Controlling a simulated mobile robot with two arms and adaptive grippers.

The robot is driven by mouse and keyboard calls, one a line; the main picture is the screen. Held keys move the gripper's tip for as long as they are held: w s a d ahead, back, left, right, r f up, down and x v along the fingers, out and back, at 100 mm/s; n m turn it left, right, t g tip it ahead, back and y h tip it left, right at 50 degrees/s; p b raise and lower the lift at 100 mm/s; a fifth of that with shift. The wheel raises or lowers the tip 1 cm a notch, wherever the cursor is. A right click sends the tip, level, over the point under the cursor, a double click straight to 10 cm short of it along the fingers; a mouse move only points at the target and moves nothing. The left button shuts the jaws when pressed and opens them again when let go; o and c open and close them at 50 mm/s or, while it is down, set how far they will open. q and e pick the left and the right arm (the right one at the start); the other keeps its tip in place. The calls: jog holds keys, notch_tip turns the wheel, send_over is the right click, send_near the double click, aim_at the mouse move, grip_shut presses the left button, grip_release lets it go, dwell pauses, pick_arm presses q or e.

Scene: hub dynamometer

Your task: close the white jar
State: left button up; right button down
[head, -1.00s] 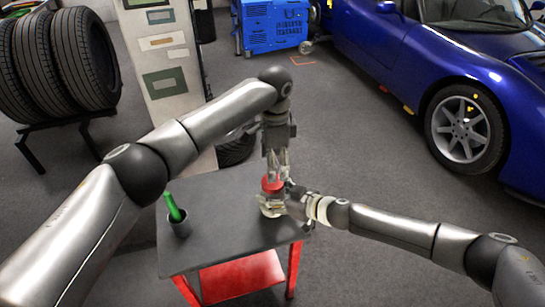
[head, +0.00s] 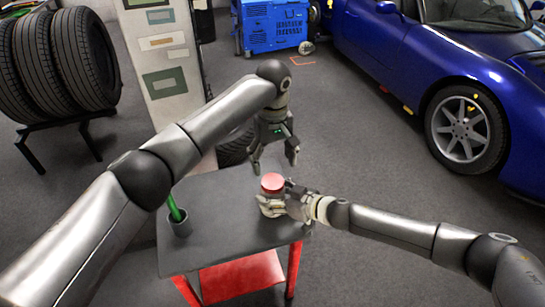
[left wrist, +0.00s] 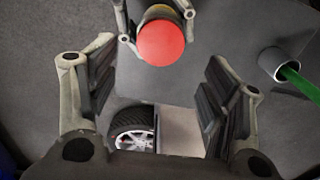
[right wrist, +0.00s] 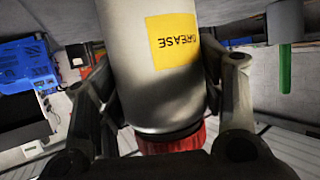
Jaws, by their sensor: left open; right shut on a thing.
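The white jar (right wrist: 150,85) has a yellow "GREASE" label and shows inverted in the right wrist view. Its red lid (head: 273,183) sits on its top, over the table's right part; it also shows in the left wrist view (left wrist: 161,43) and right wrist view (right wrist: 172,138). I cannot tell how tightly the lid sits. My right gripper (head: 272,206) is shut around the jar's body and hides most of it in the head view. My left gripper (head: 273,164) is open and empty above the lid, apart from it; its fingers also show in the left wrist view (left wrist: 160,75).
The grey table (head: 220,235) has red legs and a red lower shelf. A grey cup (head: 181,225) with a green stick (head: 174,207) stands at its left. The table's middle is clear. A blue car (head: 400,60), stacked tyres (head: 80,55) and a blue machine (head: 272,25) stand beyond.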

aim_at(273, 181)
pick_arm(q)
jog(key=n, duration=0.4)
jog(key=shift+r, duration=0.15)
jog(key=shift+f, duration=4.05)
